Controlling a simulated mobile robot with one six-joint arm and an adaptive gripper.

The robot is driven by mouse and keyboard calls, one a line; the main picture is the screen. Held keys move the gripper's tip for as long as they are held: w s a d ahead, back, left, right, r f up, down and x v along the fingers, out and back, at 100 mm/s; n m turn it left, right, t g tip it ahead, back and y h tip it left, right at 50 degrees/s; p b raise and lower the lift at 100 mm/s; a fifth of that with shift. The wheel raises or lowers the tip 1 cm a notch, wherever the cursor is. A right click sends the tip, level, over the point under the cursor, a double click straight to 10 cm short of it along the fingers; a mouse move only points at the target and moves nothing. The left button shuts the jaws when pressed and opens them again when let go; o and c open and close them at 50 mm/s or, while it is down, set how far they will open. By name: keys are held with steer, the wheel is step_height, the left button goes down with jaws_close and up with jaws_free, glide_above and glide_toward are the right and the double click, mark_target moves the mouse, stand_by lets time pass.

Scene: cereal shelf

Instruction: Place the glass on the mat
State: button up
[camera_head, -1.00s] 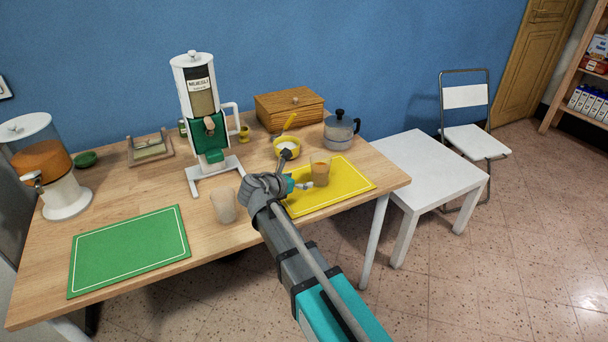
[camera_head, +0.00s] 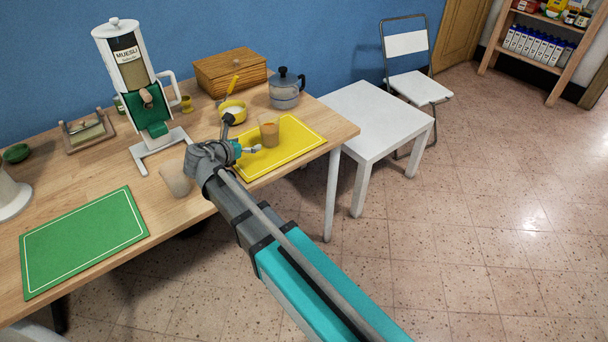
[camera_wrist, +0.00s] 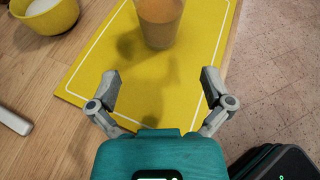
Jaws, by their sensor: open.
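A glass with orange-brown contents (camera_head: 269,132) stands upright on the yellow mat (camera_head: 298,140). In the wrist view the glass (camera_wrist: 160,22) is at the top centre, on the yellow mat (camera_wrist: 190,60). My gripper (camera_head: 252,149) is just in front of it, over the mat. In the wrist view my gripper (camera_wrist: 160,80) has its fingers spread, with only mat between them, and the glass is beyond the fingertips, apart from them. A second, pale glass (camera_head: 175,178) stands on the wooden table, partly hidden by my arm. A green mat (camera_head: 82,240) lies at the left.
A yellow bowl of white contents (camera_head: 233,110) and a moka pot (camera_head: 285,92) stand behind the yellow mat. A muesli dispenser (camera_head: 130,75) and a wooden box (camera_head: 230,72) are farther back. A white side table (camera_head: 375,115) is right of the wooden table.

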steer(key=d+f+m+g, duration=0.1)
steer(key=d+m, duration=0.1)
steer(key=d, duration=0.1)
steer(key=s+d+f+m+g, duration=0.1)
steer(key=d+m, duration=0.1)
steer(key=d, duration=0.2)
steer(key=s+d+f+m+g, duration=0.1)
steer(key=d+f+m, duration=0.1)
steer(key=d+m, duration=0.1)
steer(key=shift+d+g, duration=0.3)
steer(key=s+d+f+m+g+y, duration=0.3)
steer(key=s+d+m, duration=0.4)
steer(key=m, duration=0.4)
steer(key=s+d+f+m+g+y, duration=0.4)
steer(key=s+d+m, duration=0.4)
steer(key=d+m, duration=0.2)
steer(key=shift+s+d+f+m+g+y, duration=0.15)
steer(key=shift+d+f+m+g+y, duration=0.15)
steer(key=shift+m, duration=0.6)
